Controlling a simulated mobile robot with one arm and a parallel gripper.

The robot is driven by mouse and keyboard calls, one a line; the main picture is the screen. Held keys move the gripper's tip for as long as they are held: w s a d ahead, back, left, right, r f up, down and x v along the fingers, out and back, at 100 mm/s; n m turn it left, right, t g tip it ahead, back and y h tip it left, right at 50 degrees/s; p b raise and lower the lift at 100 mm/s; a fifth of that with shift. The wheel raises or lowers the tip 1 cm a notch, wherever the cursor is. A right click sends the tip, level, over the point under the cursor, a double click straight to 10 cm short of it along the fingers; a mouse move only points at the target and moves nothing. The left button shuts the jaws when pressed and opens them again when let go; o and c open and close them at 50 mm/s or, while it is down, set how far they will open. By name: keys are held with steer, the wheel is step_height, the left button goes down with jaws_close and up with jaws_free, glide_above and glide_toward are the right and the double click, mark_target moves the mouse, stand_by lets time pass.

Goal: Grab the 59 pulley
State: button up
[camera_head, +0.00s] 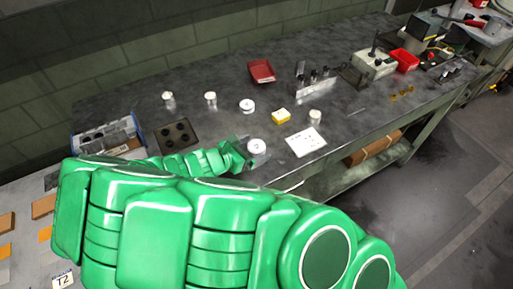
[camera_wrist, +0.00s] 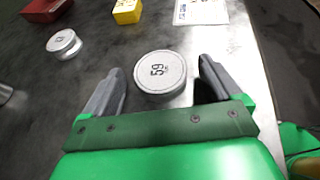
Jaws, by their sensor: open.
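The 59 pulley (camera_wrist: 160,72) is a pale round metal disc with "59" on its top face. In the wrist view it lies flat on the dark bench, just beyond and between the open fingers of my gripper (camera_wrist: 158,88). In the head view the pulley (camera_head: 257,146) sits near the bench's front edge, right beside my green gripper (camera_head: 243,152). The fingers stand on either side of its near part, and I cannot tell if either touches it. Nothing is held.
Another round pulley (camera_wrist: 64,43) lies farther left, with a yellow box (camera_wrist: 127,11) and a red tray (camera_wrist: 46,9) behind. A white paper (camera_head: 306,141) lies to the right. Small cylinders (camera_head: 211,98) stand at the back. The bench's front edge is close on the right.

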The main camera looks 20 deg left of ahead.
steer(key=c, duration=1.2)
steer(key=shift+c, duration=0.2)
steer(key=shift+r, duration=0.15)
